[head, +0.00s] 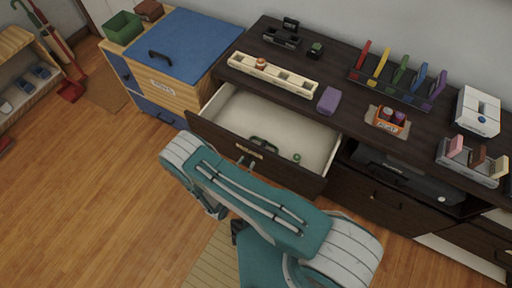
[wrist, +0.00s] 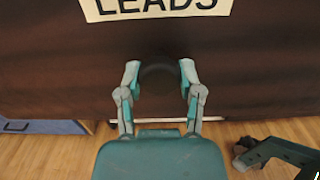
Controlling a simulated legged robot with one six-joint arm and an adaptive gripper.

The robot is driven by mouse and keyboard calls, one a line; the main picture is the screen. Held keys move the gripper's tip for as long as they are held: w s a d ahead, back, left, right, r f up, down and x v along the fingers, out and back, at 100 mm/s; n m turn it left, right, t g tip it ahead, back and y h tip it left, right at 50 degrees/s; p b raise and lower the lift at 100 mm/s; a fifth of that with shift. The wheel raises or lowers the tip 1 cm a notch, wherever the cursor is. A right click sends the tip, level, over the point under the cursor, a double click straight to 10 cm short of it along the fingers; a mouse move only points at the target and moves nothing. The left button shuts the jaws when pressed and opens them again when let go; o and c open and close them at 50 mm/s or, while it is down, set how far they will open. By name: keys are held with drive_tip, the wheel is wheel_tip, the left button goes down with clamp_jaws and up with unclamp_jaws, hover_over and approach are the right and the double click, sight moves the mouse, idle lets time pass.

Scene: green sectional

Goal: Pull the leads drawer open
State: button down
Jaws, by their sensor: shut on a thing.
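The leads drawer (head: 305,178) is dark brown with a pale inside and stands well out of the dark cabinet in the head view. Its LEADS label fills the top of the wrist view (wrist: 155,8). Below the label is a dark handle (wrist: 160,80), with one finger of my gripper (wrist: 160,76) on each side of it. My gripper is shut on this handle. In the head view my teal arm covers most of the gripper and the handle. A dark green item (head: 263,145) and a small green item (head: 296,158) lie inside the drawer.
The dark cabinet top (head: 350,113) holds a cream rack (head: 272,76), a purple block (head: 329,100), a colored rack (head: 398,80) and other boxes. A blue-lidded toy chest (head: 185,45) stands left of the drawer. Wooden floor (head: 110,190) is clear at the left.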

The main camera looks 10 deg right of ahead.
drive_tip(key=v, duration=0.9)
drive_tip(key=shift+a, duration=0.2)
drive_tip(key=shift+c, duration=1.3)
unclamp_jaws()
drive_tip(key=v, duration=1.2)
